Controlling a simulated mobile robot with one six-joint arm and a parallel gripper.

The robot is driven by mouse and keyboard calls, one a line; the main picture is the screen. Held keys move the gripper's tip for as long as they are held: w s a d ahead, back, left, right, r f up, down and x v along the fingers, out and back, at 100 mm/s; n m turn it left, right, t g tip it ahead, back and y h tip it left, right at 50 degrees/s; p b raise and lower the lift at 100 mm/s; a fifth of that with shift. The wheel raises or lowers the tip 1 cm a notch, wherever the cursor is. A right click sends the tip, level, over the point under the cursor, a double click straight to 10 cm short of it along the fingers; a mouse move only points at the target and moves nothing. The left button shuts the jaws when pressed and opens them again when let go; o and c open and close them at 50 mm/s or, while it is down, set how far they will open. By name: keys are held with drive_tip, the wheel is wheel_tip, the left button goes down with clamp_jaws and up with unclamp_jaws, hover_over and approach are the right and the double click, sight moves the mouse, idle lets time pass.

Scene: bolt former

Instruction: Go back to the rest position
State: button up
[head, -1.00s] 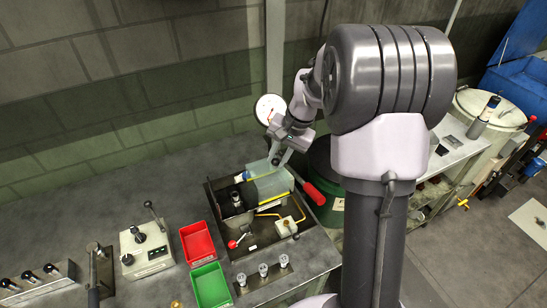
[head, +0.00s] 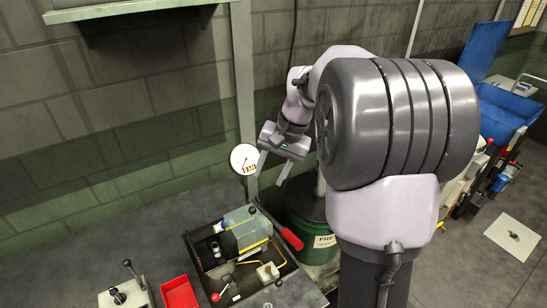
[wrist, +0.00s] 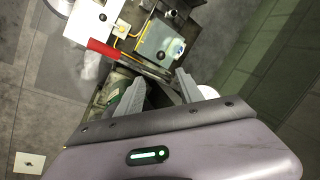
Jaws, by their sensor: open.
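My gripper (head: 272,172) hangs in the air at the end of my raised arm, in front of the wall and above the back of the bench. Its two fingers are apart with nothing between them. In the wrist view my gripper (wrist: 162,92) also shows open, its fingers pointing toward the bolt former. The bolt former (head: 240,245) sits in a dark tray on the bench, below and left of my gripper, with a clear cover and a red-handled lever (head: 291,239). My gripper is clear of it.
A round dial gauge (head: 243,159) is just left of my gripper. A green drum (head: 312,236) stands beside the bench. A red bin (head: 179,293) and a control box (head: 124,295) are at the front left. A blue lidded container (head: 505,105) is at the far right.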

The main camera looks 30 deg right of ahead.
drive_tip(key=v, duration=0.3)
drive_tip(key=shift+r, duration=0.1)
drive_tip(key=shift+a, duration=0.1)
drive_tip(key=s+a+f+n+t+b, duration=0.1)
drive_tip(key=s+a+f+n+b, duration=0.1)
drive_tip(key=s+a+b, duration=0.8)
drive_tip(key=s+a+f+n+t+b, duration=0.1)
drive_tip(key=s+a+f+n+t, duration=0.1)
drive_tip(key=s+a+f, duration=0.5)
drive_tip(key=s+a, duration=0.3)
drive_tip(key=s, duration=0.1)
drive_tip(key=shift+s+f+n+h, duration=0.15)
drive_tip(key=shift+n+h, duration=0.15)
